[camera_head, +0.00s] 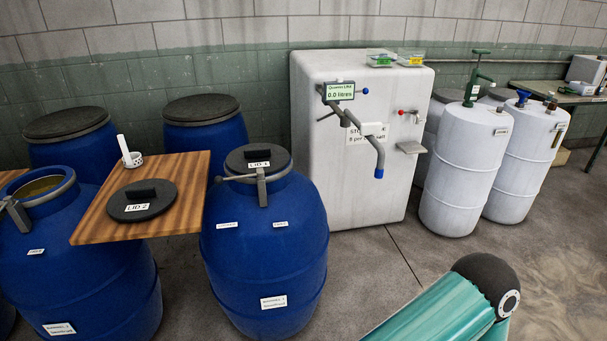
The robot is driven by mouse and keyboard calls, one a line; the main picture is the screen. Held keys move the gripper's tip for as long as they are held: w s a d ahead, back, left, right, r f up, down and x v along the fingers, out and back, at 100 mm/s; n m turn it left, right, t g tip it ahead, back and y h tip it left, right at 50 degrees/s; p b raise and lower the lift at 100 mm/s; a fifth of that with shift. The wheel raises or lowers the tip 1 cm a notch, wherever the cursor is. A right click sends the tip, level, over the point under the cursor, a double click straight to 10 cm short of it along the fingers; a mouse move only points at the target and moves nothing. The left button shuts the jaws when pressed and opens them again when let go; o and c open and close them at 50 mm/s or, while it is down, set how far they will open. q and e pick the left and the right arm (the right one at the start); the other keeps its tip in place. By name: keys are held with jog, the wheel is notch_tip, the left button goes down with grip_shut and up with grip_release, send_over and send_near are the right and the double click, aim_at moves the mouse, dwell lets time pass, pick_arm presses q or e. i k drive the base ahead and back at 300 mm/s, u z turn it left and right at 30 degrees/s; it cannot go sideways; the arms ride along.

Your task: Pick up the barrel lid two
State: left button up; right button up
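The barrel lid two (141,203) is a flat black disc with a raised black handle and a white label reading LID 2. It lies flat on a wooden board (190,175) between two blue barrels. Lid 1 (257,160), also black, sits on top of the blue barrel (265,245) to the right of the board. A teal and black arm part of mine (460,300) shows at the bottom right. Neither of my grippers shows, and nothing is touching lid two.
An open blue barrel (75,265) stands left of the board. A white cup with an upright white object (132,158) stands behind lid two. Two dark-topped blue barrels (205,132) stand behind. A white tank (345,180) with a spout and white drums (463,170) stand to the right.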

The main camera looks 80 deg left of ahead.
aim_at(140, 200)
jog(key=z, duration=1.65)
jog(key=i, duration=0.1)
jog(key=u, duration=2.6)
jog(key=i, duration=0.15)
jog(key=u, duration=1.4)
jog(key=i, duration=0.2)
jog(key=u, duration=1.75)
jog(key=k, duration=0.3)
jog(key=u, duration=0.55)
jog(key=i, duration=1.35)
jog(key=z, duration=0.5)
